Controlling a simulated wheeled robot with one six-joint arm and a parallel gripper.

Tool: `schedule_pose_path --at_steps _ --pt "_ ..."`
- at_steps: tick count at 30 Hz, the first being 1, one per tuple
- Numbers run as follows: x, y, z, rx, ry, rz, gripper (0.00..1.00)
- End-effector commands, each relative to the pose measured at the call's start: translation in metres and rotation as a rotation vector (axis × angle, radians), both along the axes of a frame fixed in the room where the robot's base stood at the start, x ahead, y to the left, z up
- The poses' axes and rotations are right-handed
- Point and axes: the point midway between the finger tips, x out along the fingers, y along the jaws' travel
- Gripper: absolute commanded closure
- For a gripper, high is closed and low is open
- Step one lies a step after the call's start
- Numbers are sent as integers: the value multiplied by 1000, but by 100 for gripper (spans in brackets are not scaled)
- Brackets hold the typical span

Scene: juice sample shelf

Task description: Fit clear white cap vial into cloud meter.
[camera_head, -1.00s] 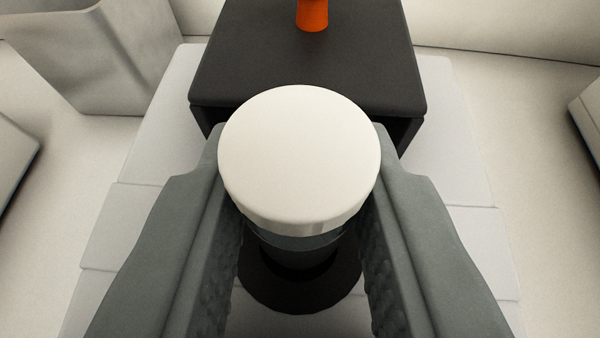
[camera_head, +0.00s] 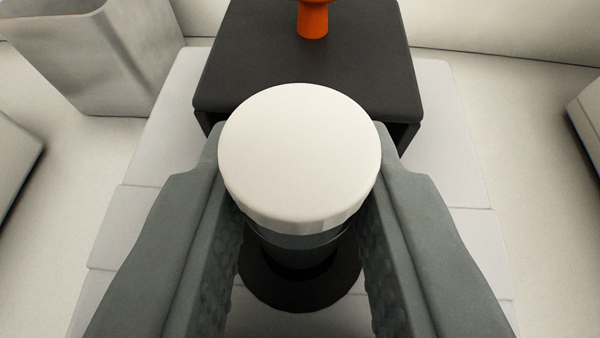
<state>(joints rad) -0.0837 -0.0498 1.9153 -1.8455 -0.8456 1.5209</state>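The white-capped vial (camera_head: 300,150) is between the two grey fingers of my gripper (camera_head: 300,195), with its cap toward the camera. The fingers are shut on it from left and right. Below the cap a short part of the vial shows, and it looks dark and clear. A dark round ring (camera_head: 258,272) shows beneath the vial; I cannot tell whether the vial is inside it or above it. Behind is a black box-like block (camera_head: 300,65) on a pale stepped body, perhaps part of the cloud meter (camera_head: 455,165). The vial's lower end is hidden.
An orange piece (camera_head: 313,20) stands on the black block at the top. A grey open bin (camera_head: 95,60) stands at the upper left. Pale box-like things sit at the left (camera_head: 15,155) and right (camera_head: 588,115) edges. Pale floor or bench lies clear on both sides.

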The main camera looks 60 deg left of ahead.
Motion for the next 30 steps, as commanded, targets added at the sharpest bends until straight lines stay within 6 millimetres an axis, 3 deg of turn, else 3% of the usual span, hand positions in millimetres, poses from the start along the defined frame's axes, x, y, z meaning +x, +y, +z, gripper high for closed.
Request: schedule_pose_path --at_steps 30 --pt "0 0 -10 -1 -1 0 100"
